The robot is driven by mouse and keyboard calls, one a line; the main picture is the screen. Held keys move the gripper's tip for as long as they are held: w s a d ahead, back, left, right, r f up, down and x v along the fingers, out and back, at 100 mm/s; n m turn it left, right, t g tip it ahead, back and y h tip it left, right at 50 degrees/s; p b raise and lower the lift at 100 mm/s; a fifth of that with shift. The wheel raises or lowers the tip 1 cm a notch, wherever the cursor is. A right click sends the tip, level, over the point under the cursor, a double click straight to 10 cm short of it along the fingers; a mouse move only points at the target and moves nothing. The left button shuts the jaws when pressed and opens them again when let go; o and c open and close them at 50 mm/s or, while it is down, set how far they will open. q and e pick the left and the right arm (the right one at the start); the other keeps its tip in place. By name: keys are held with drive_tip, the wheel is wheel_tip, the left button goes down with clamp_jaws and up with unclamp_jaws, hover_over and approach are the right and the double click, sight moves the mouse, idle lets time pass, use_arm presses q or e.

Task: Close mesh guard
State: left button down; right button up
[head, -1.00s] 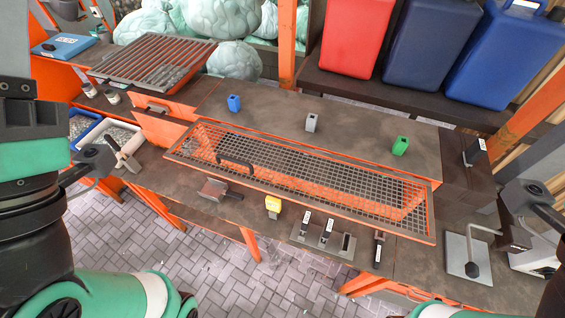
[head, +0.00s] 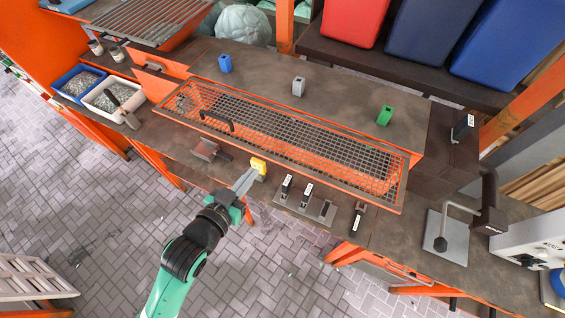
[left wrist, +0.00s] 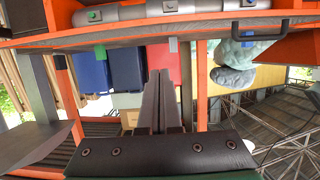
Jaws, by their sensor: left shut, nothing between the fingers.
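The mesh guard (head: 300,137) is a long grey grid in a frame over the orange trough on the bench. Its black handle (head: 217,120) stands near the left end. I cannot tell whether the guard lies fully flat. My left gripper (head: 249,176) is shut and empty, in front of the bench's near edge, beside the yellow block (head: 259,166); I cannot tell whether they touch. The left wrist view shows its shut fingers (left wrist: 160,92) and a black handle (left wrist: 258,36) that looks like the guard's. My right gripper is out of view.
Blue (head: 225,64), grey (head: 298,87) and green (head: 384,115) blocks stand behind the guard. Black-handled levers (head: 305,195) line the near edge. A grey plate with a bent rod (head: 445,240) is at right. Bins (head: 112,95) are at left.

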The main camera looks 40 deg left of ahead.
use_arm(q)
drive_tip(key=b, duration=0.2)
hover_over(268, 159)
drive_tip(key=s+d, duration=0.1)
drive_tip(key=d, duration=0.1)
wheel_tip(268, 159, down, 3)
drive_tip(key=f, duration=0.3)
drive_tip(key=shift+s+a, duration=0.2)
drive_tip(key=shift+s, duration=0.2)
drive_tip(key=shift+f, duration=0.5)
